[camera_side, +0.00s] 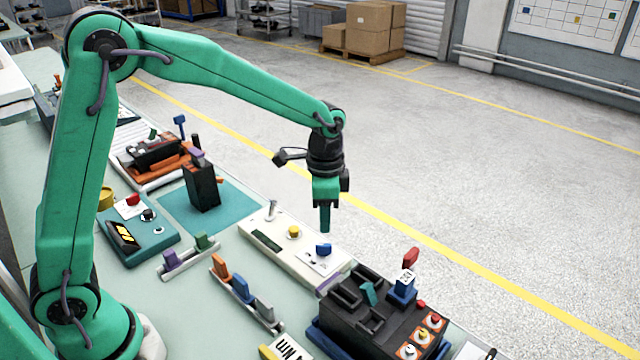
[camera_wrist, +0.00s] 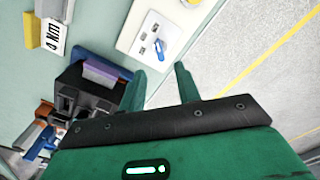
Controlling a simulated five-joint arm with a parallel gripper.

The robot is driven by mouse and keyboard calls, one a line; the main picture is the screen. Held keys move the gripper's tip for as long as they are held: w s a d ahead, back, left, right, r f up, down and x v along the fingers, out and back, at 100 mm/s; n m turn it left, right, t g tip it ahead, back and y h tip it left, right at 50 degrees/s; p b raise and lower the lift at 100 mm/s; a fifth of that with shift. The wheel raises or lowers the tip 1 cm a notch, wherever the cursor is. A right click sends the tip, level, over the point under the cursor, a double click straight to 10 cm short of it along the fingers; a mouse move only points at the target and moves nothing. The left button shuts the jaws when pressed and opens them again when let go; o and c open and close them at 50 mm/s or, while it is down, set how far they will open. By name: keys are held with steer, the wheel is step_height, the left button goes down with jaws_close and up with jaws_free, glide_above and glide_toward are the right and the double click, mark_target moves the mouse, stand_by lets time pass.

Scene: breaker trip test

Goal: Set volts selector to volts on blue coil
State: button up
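A long white panel (camera_side: 278,240) carries a blue knob (camera_side: 323,249), a yellow knob (camera_side: 294,232) and a grey lever (camera_side: 271,210). The blue knob, which may be the volts selector, also shows in the wrist view (camera_wrist: 160,46), on a pale plate with small marks too small to read. My gripper (camera_side: 325,228) hangs pointing down above the panel, apart from the blue knob. In the wrist view its two green fingers (camera_wrist: 162,78) stand apart with nothing between them. I cannot tell which part is the blue coil; a blue block (camera_side: 403,287) sits on a black device.
The black device (camera_side: 375,325) with sockets and a red lever stands at the front right. A rail of coloured blocks (camera_side: 262,315) lies left of it. A teal mat (camera_side: 225,222) holds a black breaker (camera_side: 202,190). A teal meter box (camera_side: 150,248) stands at left.

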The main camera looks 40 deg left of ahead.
mark_target(324, 245)
steer(key=shift+f, duration=3.85)
steer(key=shift+c, duration=0.2)
jaws_close()
